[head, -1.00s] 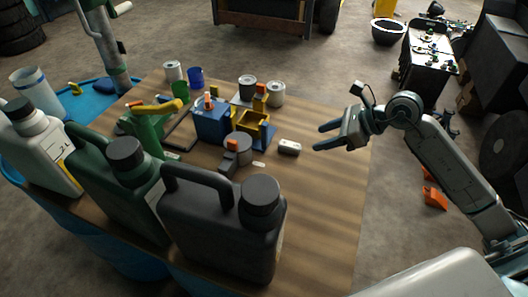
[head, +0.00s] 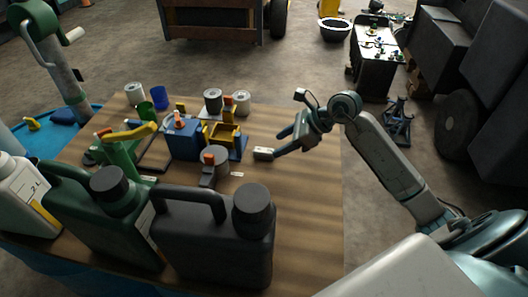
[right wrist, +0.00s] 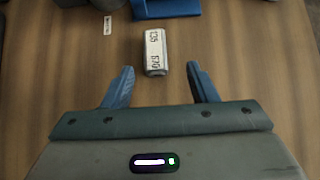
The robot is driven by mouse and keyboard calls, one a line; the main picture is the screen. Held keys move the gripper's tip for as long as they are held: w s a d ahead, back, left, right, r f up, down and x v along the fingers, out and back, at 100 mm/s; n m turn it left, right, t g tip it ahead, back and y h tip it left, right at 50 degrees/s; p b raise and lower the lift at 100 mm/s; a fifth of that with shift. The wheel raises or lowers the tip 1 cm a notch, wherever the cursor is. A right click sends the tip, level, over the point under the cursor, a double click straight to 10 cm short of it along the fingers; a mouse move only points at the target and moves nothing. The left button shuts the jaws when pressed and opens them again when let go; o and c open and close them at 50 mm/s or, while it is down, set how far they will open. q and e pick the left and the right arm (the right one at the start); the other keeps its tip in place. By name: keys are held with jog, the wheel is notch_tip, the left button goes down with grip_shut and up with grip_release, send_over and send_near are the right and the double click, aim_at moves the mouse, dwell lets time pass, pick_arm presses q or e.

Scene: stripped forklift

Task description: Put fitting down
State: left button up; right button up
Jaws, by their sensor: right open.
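The fitting appears to be the small pale cylinder (head: 264,153) lying on the wooden table (head: 308,225). In the right wrist view the fitting (right wrist: 155,52) has dark lettering on its side and lies just beyond the fingertips, roughly centred between them. My right gripper (head: 281,142) is open and empty, low over the table to the right of the fitting. In the right wrist view the open fingers of the gripper (right wrist: 160,72) are well apart and do not touch the fitting. My left gripper is not in view.
Large jugs, including a black one (head: 215,240), line the near side. The table's right part is clear.

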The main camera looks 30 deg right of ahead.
aim_at(266, 150)
jog(key=shift+w+a+f+p, duration=0.15)
jog(key=shift+w+a+p, duration=0.05)
jog(key=shift+a+p, duration=0.3)
jog(key=x, duration=0.1)
jog(key=p+x, duration=0.1)
jog(key=x, duration=0.1)
jog(key=shift+s+a+r, duration=0.1)
jog(key=shift+a+r, duration=0.1)
jog(key=shift+a, duration=0.05)
jog(key=shift+w+a+f+p, duration=0.25)
jog(key=shift+f+p, duration=0.1)
jog(key=shift+f, duration=0.2)
grip_shut()
jog(key=shift+r, duration=0.1)
